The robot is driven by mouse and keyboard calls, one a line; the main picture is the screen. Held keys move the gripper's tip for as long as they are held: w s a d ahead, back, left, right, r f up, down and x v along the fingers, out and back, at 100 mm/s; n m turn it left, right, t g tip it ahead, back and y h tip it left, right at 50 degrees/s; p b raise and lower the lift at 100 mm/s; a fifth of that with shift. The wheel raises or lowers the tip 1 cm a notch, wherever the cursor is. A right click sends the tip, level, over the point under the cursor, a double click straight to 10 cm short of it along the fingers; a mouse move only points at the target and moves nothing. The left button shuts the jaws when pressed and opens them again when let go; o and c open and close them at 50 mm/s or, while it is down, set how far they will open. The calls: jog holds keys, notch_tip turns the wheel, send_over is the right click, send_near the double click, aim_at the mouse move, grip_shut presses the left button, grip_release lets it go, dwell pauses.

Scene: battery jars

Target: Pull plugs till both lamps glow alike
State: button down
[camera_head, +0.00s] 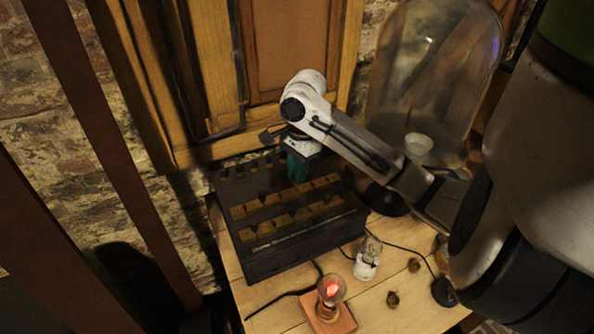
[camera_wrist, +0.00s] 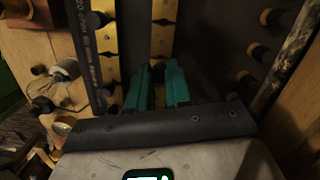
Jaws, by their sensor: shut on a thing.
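A dark plug box (camera_head: 290,248) with rows of brass blocks (camera_head: 262,232) and black-topped plugs stands on the wooden table. My gripper (camera_head: 297,180) reaches down over its back part, with green fingers. In the wrist view my gripper (camera_wrist: 157,78) is shut at a brass row, on what appears to be a plug, mostly hidden between the fingertips. One lamp (camera_head: 331,290) on a wooden base glows red. The other lamp (camera_head: 371,250), on a white base, shows no clear glow; it also appears in the wrist view (camera_wrist: 65,70).
Loose brass plugs (camera_head: 392,299) lie on the table (camera_head: 385,320) right of the glowing lamp. Dark cables run between box and lamps. A large glass jar (camera_head: 425,80) stands at the back right. A wooden cabinet (camera_head: 290,50) rises behind the box.

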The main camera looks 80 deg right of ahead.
jog(key=shift+f+p, duration=0.6)
jog(key=shift+f, duration=0.7)
dwell(1.2)
jog(key=c, duration=1)
grip_release()
jog(key=shift+o, duration=0.2)
notch_tip(320, 180, up, 11)
jog(key=d+p, duration=0.1)
jog(key=p, duration=0.1)
jog(key=shift+s+f+p, duration=0.15)
jog(key=shift+s+p, duration=0.2)
jog(key=shift+p, duration=0.05)
